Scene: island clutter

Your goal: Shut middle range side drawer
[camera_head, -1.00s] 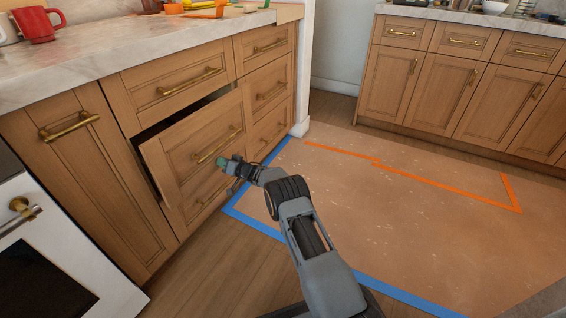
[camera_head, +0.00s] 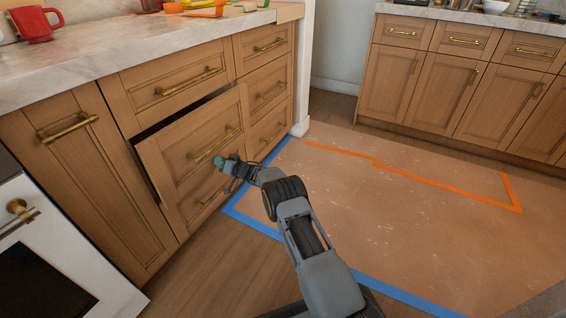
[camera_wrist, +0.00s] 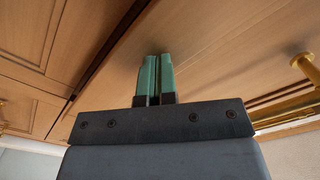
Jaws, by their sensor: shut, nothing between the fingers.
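The middle drawer (camera_head: 200,143) beside the range is pulled out a little, with a dark gap along its top and left edges. Its brass handle (camera_head: 215,146) runs across its front. My gripper (camera_head: 220,161) is shut and empty, with its green fingertips at the drawer front just below the handle. In the wrist view the two green fingers (camera_wrist: 155,78) lie side by side against or very near the wood front; I cannot tell whether they touch. A brass handle (camera_wrist: 285,115) shows at the right there.
The drawer above (camera_head: 175,88) looks shut, as does the drawer column to the right (camera_head: 268,86). The white range (camera_head: 60,255) stands at the left. A red mug (camera_head: 35,24) sits on the marble counter (camera_head: 110,58). The floor at the right is open.

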